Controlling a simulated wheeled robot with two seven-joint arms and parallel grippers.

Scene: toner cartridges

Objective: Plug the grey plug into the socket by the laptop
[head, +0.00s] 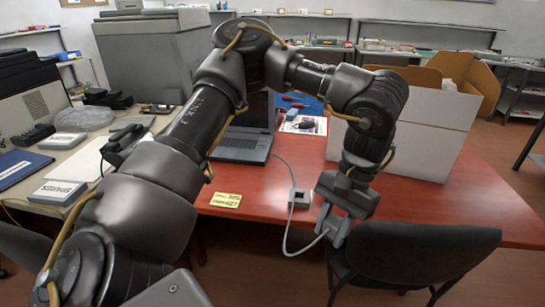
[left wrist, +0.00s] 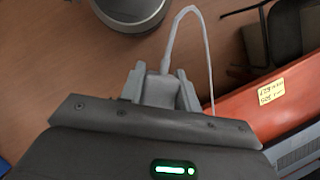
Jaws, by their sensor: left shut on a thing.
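My left gripper (head: 335,229) is shut on the grey plug (left wrist: 158,88), which sits between its two fingers in the left wrist view. In the head view the gripper hangs near the table's front edge, right of and nearer than the socket. The plug is mostly hidden there by the fingers. A pale cable (head: 285,238) loops from the plug; it also shows in the left wrist view (left wrist: 207,50). The socket (head: 300,198), a small grey block with a dark top, sits on the red table. The open laptop (head: 243,146) stands behind it, partly hidden by my arm. My right gripper is out of view.
The red table (head: 455,205) has free room at right. A white box (head: 445,125) stands behind the gripper. A black chair (head: 415,255) is at the front edge, close below the gripper. A yellow note (head: 226,200) lies left of the socket.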

